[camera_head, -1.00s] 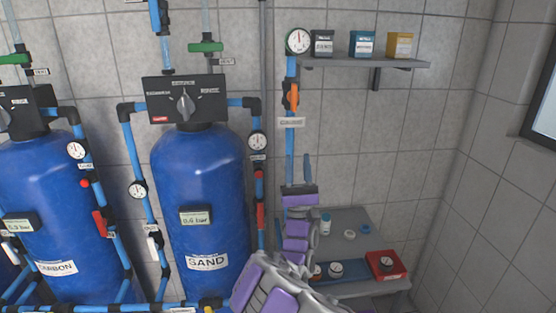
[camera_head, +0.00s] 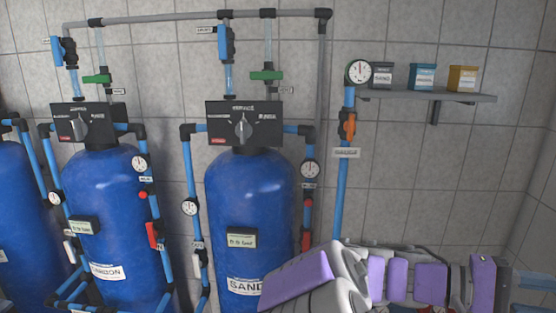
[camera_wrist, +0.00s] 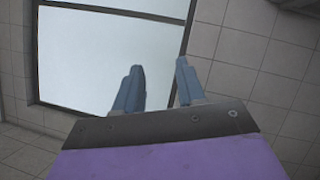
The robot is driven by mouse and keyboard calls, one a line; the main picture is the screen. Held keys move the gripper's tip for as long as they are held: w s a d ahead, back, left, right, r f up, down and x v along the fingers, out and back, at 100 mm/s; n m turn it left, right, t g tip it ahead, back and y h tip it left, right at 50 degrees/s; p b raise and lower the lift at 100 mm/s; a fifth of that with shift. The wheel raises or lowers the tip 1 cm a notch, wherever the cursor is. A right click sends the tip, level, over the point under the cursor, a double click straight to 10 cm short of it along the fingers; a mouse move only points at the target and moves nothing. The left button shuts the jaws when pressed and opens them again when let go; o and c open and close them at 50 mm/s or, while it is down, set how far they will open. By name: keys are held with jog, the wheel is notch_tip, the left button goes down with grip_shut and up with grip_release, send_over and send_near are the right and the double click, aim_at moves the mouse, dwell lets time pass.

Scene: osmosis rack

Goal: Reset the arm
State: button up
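My arm (camera_head: 400,280) stretches across the lower right of the head view, in front of the wall, and points right. My gripper (camera_head: 538,292) is at the right edge there, partly cut off by the frame. In the wrist view, the two blue-grey fingers of my gripper (camera_wrist: 160,68) stand apart with a gap between them. Nothing shows between them. Behind the fingers is a bright window (camera_wrist: 85,60) with a dark frame.
Blue tanks labelled SAND (camera_head: 250,205) and CARBON (camera_head: 105,215) stand at the left and middle with pipes and gauges. A wall shelf (camera_head: 430,97) at the right holds three small boxes (camera_head: 423,77). The tiled wall below the shelf is bare above my arm.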

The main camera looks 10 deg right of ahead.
jog(key=s+a+f+n+t+y, duration=0.1)
jog(key=s+a+f+t+y, duration=0.3)
jog(key=f, duration=0.5)
jog(key=s+a+f+n+t+y, duration=0.1)
jog(key=a+f+t+y, duration=0.25)
jog(key=a+f, duration=0.4)
jog(key=a+f+n+t+y, duration=0.1)
jog(key=a+f+t+y, duration=0.1)
jog(key=a, duration=0.7)
jog(key=w+a+f+n+t+y+b, duration=0.1)
jog(key=a+f+t+y, duration=0.1)
jog(key=a+f+y, duration=0.3)
jog(key=a, duration=0.4)
jog(key=shift+a+f+n, duration=0.15)
jog(key=shift+a+n, duration=0.15)
jog(key=shift+y, duration=0.25)
